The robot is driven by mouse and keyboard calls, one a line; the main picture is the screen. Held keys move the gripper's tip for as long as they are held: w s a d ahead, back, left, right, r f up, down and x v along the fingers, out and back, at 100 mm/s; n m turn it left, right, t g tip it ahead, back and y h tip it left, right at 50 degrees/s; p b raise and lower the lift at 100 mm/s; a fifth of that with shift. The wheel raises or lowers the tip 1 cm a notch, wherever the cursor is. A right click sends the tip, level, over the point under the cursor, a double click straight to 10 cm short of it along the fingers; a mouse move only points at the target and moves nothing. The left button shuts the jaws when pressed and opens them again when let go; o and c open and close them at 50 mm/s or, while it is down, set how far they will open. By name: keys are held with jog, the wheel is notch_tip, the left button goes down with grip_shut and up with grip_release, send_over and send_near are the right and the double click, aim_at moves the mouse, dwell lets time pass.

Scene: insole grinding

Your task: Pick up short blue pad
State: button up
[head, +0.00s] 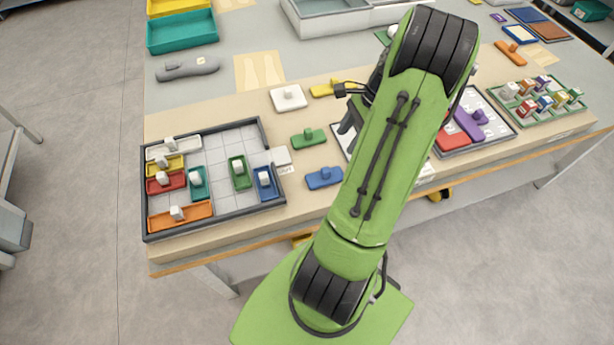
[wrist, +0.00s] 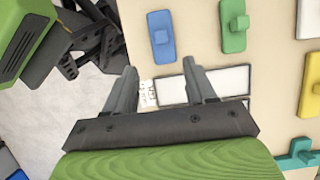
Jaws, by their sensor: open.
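A short blue pad (head: 324,178) with a raised blue knob lies loose near the table's front edge, right of the tray. In the wrist view the blue pad (wrist: 161,50) is upper middle, beyond my fingertips and apart from them. My gripper (wrist: 159,68) is open, and nothing shows between its fingers. In the head view my gripper is partly hidden behind my green arm. Another blue piece (head: 265,190) with a white knob sits in the right part of the dark-rimmed tray (head: 146,215).
A green pad (head: 308,138) lies behind the blue pad; a white pad (head: 288,97) and yellow pad (head: 323,90) lie farther back. A framed white card (wrist: 228,81) lies near my right finger. Right of my arm are a purple pad (head: 470,122) and a rack of stamps (head: 540,100).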

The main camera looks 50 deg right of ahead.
aim_at(328, 169)
jog(key=b+x, duration=0.1)
jog(key=x, duration=1.2)
jog(key=shift+w+f+b, duration=0.2)
jog(key=shift+f+b, duration=0.15)
jog(key=shift+b, duration=0.05)
grip_shut()
